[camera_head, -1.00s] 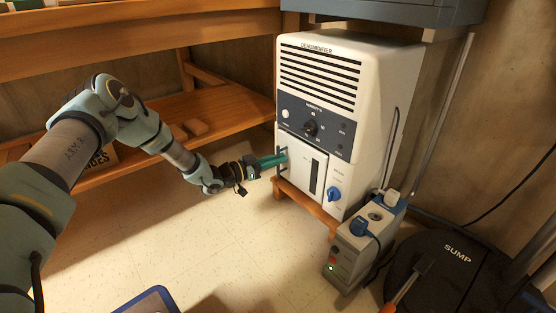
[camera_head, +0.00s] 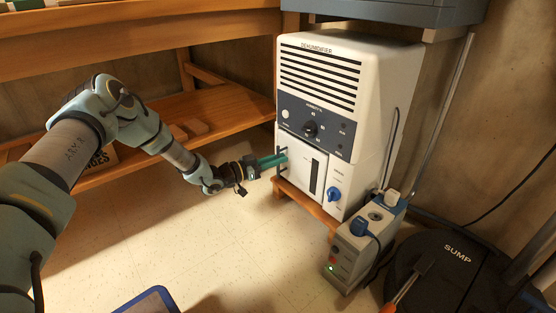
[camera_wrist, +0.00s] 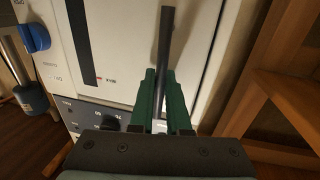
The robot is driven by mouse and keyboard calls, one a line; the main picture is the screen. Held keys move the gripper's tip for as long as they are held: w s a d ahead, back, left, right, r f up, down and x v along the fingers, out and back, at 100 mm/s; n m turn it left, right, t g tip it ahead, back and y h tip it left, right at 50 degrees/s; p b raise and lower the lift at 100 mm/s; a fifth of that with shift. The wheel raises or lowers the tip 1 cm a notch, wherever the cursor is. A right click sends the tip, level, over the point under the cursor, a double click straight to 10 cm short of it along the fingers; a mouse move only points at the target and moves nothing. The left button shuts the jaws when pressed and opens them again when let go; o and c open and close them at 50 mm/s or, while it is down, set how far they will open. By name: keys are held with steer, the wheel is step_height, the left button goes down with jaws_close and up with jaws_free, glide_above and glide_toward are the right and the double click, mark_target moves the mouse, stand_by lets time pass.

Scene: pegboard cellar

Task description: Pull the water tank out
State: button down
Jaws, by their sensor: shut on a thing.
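The water tank (camera_head: 299,166) is a white front panel with a dark upright level window, low in the white dehumidifier (camera_head: 375,75). My gripper (camera_head: 282,158) reaches it from the left, its green fingers at the tank's left side. In the wrist view my gripper (camera_wrist: 165,78) is shut on the dark bar handle (camera_wrist: 166,42), which runs between the two fingers. The tank's white face (camera_wrist: 125,42) and level window fill the middle of that view. Part of the handle is hidden by the fingers.
A blue knob (camera_head: 334,195) sits right of the tank. A grey pump box (camera_head: 352,257) with a blue cap stands in front at the right. A black sump lid (camera_head: 430,275) lies farther right. A wooden shelf (camera_head: 225,112) is behind.

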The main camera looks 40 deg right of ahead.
steer(key=shift+a, duration=0.1)
steer(key=a+p, duration=0.5)
steer(key=a, duration=0.9)
steer(key=shift+w+a, duration=0.15)
steer(key=shift+w, duration=0.25)
steer(key=c, duration=0.9)
jaws_free()
steer(key=p+v, duration=0.3)
steer(key=v, duration=0.7)
steer(key=shift+a, duration=0.35)
